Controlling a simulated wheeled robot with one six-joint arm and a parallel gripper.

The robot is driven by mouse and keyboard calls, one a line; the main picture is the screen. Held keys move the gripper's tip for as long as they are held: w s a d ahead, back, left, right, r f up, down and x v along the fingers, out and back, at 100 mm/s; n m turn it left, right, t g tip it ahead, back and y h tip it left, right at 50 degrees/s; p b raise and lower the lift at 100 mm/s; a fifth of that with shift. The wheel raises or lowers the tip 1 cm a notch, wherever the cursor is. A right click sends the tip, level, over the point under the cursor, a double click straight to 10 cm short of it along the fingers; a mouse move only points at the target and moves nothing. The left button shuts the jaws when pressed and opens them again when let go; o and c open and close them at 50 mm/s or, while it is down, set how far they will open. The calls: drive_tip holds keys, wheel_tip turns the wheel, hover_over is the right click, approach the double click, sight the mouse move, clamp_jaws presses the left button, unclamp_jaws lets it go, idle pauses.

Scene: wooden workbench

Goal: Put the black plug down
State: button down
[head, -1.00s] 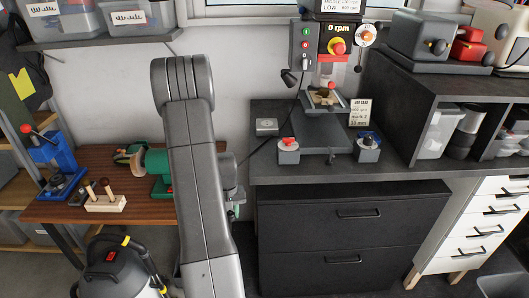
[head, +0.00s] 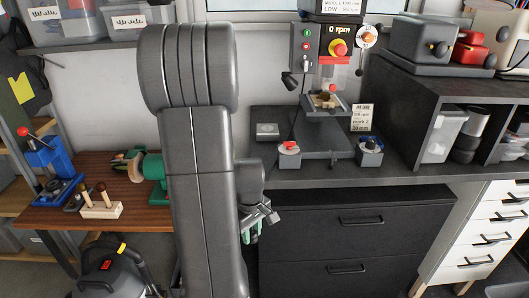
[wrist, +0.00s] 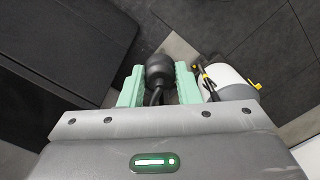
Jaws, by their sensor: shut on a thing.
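The black plug (wrist: 158,70) is between the green fingers of my gripper (wrist: 159,84) in the wrist view, with its cord running back toward the wrist. The fingers are shut on it, and it is held in the air. In the head view my gripper (head: 252,231) is partly behind my arm, in front of the black drawer cabinet. I cannot make out the plug in the head view.
A vacuum cleaner (head: 112,272) stands at the lower left; a white and yellow-marked body (wrist: 230,85) shows beside my gripper. The black drawer cabinet (head: 350,240) stands right of my arm. The wooden bench (head: 140,215) is left; the grey worktop (head: 400,168) holds a drill press (head: 335,45).

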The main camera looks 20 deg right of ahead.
drive_tip(key=s+d+r+n, duration=0.3)
drive_tip(key=s+r+n, duration=0.1)
drive_tip(key=s+r, duration=0.4)
drive_tip(key=s+d+r+n, duration=0.4)
drive_tip(key=s+r, duration=0.3)
drive_tip(key=s, duration=0.4)
drive_tip(key=shift+s+d+r+n, duration=0.2)
drive_tip(key=shift+r+n, duration=0.15)
drive_tip(key=shift+n, duration=0.25)
